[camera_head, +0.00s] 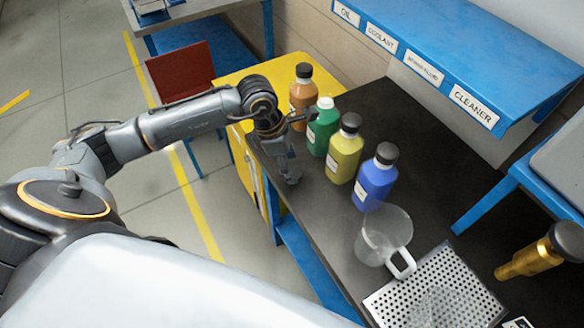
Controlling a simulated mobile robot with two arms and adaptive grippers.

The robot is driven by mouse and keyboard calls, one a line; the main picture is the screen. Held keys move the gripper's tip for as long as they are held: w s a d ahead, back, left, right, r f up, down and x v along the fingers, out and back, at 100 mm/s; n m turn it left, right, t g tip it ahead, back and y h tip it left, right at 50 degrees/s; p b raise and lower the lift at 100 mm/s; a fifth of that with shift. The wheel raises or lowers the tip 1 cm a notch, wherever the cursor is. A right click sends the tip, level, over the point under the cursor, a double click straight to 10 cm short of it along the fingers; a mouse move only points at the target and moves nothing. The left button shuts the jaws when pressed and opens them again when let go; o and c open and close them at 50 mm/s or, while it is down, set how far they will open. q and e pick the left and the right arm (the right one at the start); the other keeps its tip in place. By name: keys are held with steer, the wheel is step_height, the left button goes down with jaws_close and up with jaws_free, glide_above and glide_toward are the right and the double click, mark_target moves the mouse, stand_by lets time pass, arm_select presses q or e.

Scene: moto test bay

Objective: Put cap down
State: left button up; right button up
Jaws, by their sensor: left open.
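My left gripper (298,148) is open, with its fingers spread low over the near-left edge of the dark worktop (425,135), just left of the green bottle (322,130). The green bottle stands upright, and its pale green neck shows without a black cap. I cannot make out a loose cap; a dark one near the fingers would blend with the gripper and worktop. An orange-brown bottle (299,92), a yellow bottle (344,152) and a blue bottle (374,183) stand upright in the same row, each with a black cap. My right gripper is not in view.
A clear jug (384,236) with a white handle stands beside a perforated metal tray (440,290). A gold object with a black end (535,258) is at the right. A blue labelled shelf (470,60) overhangs the back.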

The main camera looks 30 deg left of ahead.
arm_select(q)
steer(key=b+v, duration=0.2)
steer(key=v, duration=0.7)
steer(key=shift+r, duration=0.4)
steer(key=shift+s+f, duration=0.1)
steer(key=shift+s, duration=0.05)
